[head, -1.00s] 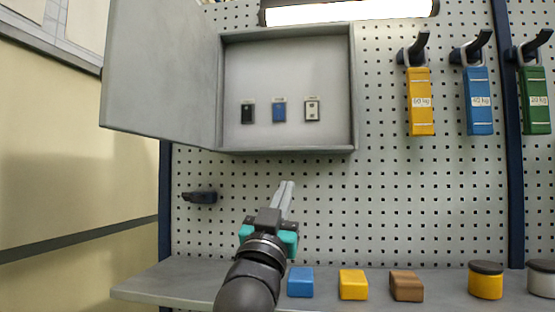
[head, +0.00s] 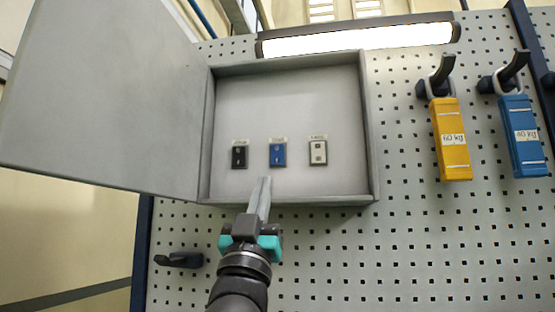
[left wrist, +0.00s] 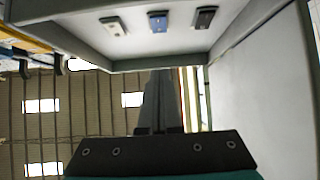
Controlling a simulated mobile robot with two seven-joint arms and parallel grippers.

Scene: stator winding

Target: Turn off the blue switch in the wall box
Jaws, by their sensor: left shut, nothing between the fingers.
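The wall box (head: 345,187) is open on the pegboard, its door (head: 110,90) swung out to the left. Inside, the blue switch (head: 277,154) sits between a black switch (head: 239,155) and a white switch (head: 318,152). My left gripper (head: 265,183) is shut and empty, its fingertips just below the blue switch, in front of the box's lower edge. A gap to the switch seems to remain, but its depth is hard to judge. In the left wrist view the blue switch (left wrist: 158,22) shows beyond the fingers (left wrist: 160,78). My right gripper is not in view.
The open door stands close on the left of my arm. A yellow weight (head: 451,140) and a blue weight (head: 522,136) hang on hooks at the right. A lamp (head: 355,38) is above the box. A black hook (head: 180,260) sticks out at lower left.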

